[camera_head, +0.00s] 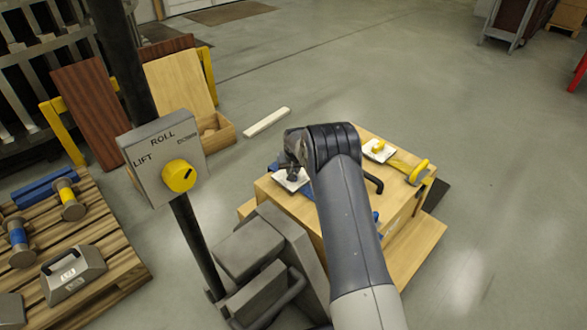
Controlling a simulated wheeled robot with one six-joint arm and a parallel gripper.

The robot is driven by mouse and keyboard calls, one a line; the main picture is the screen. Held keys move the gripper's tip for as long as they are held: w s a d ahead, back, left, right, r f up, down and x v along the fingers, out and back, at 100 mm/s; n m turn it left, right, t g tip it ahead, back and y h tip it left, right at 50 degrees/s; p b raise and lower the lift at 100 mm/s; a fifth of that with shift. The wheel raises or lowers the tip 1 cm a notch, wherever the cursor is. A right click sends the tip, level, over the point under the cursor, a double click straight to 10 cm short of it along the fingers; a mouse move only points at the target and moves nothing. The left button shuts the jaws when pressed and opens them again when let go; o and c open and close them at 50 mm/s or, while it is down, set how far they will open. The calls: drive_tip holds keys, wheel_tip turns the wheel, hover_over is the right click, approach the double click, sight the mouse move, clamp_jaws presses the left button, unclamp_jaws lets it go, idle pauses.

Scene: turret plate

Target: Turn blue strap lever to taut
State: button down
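A pale wooden box (400,206) stands in the middle of the view. On the left of its top is a white plate (291,183) with blue parts around it. A blue strap piece (307,191) shows at the plate's right edge. The blue lever itself is mostly hidden behind my gripper (292,174), which points down over this plate. I cannot tell whether the fingers touch the lever, or whether they are open or shut.
A yellow strap with a yellow lever (380,146) on a second white plate lies at the box's right. A grey control box (165,160) with a yellow knob stands left. A pallet (95,235) with metal parts is further left.

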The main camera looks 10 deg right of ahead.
drive_tip(key=m+h+b, duration=0.1)
drive_tip(key=m, duration=0.1)
drive_tip(key=m+h+b, duration=0.1)
drive_tip(key=m, duration=0.2)
drive_tip(key=shift+a+f+m+g, duration=0.1)
drive_tip(key=shift+a+m+g, duration=0.05)
drive_tip(key=shift+m+g, duration=0.15)
drive_tip(key=m, duration=0.2)
drive_tip(key=m+g+h+b, duration=0.1)
drive_tip(key=m, duration=0.2)
drive_tip(key=shift+w+a+h, duration=0.1)
drive_tip(key=shift+h, duration=0.2)
drive_tip(key=shift+g, duration=0.3)
drive_tip(key=c, duration=1.3)
unclamp_jaws()
drive_tip(key=p+v, duration=0.3)
drive_tip(key=v, duration=0.8)
